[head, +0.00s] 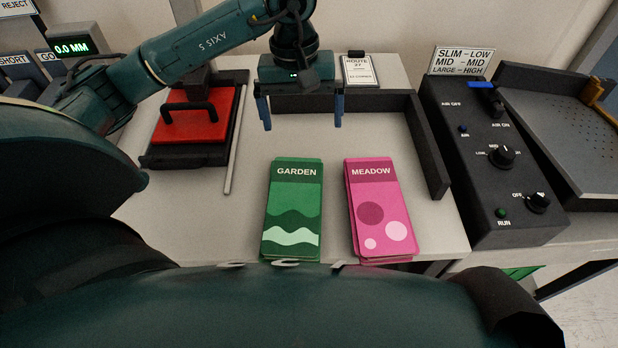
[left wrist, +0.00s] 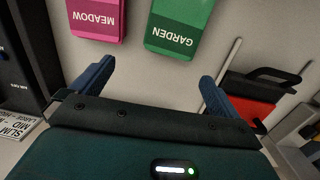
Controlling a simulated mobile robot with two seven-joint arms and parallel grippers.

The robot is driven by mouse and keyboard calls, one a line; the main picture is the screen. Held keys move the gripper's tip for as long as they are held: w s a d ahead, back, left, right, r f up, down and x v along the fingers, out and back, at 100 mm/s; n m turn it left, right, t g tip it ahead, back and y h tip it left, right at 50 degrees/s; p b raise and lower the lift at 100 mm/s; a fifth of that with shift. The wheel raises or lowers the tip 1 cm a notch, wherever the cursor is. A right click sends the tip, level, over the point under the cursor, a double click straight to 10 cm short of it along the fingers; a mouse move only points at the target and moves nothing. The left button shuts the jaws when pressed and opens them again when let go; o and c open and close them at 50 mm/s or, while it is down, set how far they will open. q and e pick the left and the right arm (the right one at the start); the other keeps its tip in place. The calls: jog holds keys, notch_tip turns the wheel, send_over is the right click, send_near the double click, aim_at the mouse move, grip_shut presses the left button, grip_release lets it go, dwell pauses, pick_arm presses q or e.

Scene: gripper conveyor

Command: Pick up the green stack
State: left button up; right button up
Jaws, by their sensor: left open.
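The green stack (head: 292,210), labelled GARDEN, lies on the pale table in front of me. It also shows at the top of the left wrist view (left wrist: 181,22), cut off by the edge. My left gripper (head: 302,112) is open and empty, with its two blue fingers apart. It is above the table, beyond the far end of the green stack and not touching it. In the left wrist view the fingers (left wrist: 154,82) frame bare table, with the green stack farther out. My right gripper is not in view.
A pink MEADOW stack (head: 380,212) lies just right of the green one, a narrow gap between them. A dark raised fence (head: 428,150) runs behind and right. A red block with a black handle (head: 192,118) sits left, beside a thin rod (head: 234,145). A control box (head: 490,160) stands right.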

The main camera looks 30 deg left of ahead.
pick_arm(q)
jog(key=shift+y, duration=0.5)
jog(key=f, duration=0.2)
jog(key=a+f, duration=0.1)
jog(key=f, duration=0.1)
jog(key=a+f, duration=0.1)
jog(key=f, duration=0.1)
jog(key=shift+w+f, duration=0.1)
jog(key=shift+w, duration=0.2)
jog(key=shift+w+a+f+p, duration=0.1)
jog(key=shift+f+p, duration=0.2)
jog(key=shift+f, duration=1.2)
jog(key=shift+w+a+f+p, duration=0.1)
jog(key=shift+f+p, duration=0.15)
jog(key=shift+f, duration=1.25)
jog(key=shift+c, duration=0.2)
jog(key=shift+r, duration=0.1)
jog(key=c, duration=1.2)
